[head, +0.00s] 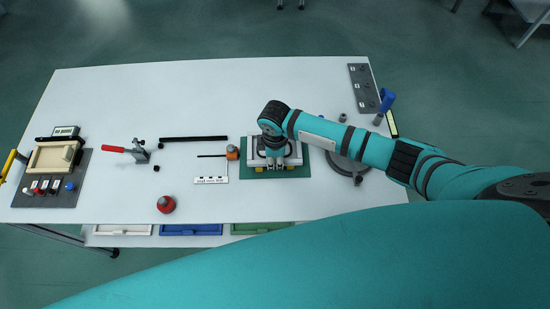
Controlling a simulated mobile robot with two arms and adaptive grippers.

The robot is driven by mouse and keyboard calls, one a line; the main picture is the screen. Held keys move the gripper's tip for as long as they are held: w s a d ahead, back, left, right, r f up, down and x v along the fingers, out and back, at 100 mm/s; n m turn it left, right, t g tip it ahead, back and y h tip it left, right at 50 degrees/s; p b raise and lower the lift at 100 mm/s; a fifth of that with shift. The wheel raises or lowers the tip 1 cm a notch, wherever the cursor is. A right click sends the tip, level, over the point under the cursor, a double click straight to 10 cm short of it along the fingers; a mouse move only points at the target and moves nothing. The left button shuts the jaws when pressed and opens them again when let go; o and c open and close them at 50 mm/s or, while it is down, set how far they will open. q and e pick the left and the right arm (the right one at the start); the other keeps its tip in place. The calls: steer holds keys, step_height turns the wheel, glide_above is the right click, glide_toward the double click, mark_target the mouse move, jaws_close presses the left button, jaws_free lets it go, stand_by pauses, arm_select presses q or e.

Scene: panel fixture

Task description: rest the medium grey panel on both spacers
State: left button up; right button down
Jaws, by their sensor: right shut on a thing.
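The medium grey panel (293,158) is at the middle right of the table, over a green mat (247,174). My right gripper (275,163) points down onto the panel and is shut on it; the wrist hides the panel's middle. Small yellow pieces, apparently the two spacers, show at the panel's front edge, one on the left (259,169) and one on the right (289,167). I cannot tell whether the panel touches them or is slightly above. My left gripper is out of view.
An orange-topped tool (232,153) stands just left of the mat. A round grey base (358,172) is right of it, partly under my arm. A red-handled clamp (138,152), a red bottle (166,204) and a wooden fixture (48,157) are further left.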

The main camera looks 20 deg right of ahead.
steer(key=shift+f, duration=0.45)
steer(key=c, duration=1.2)
jaws_free()
step_height(320, 180, up, 12)
steer(key=shift+s, duration=0.1)
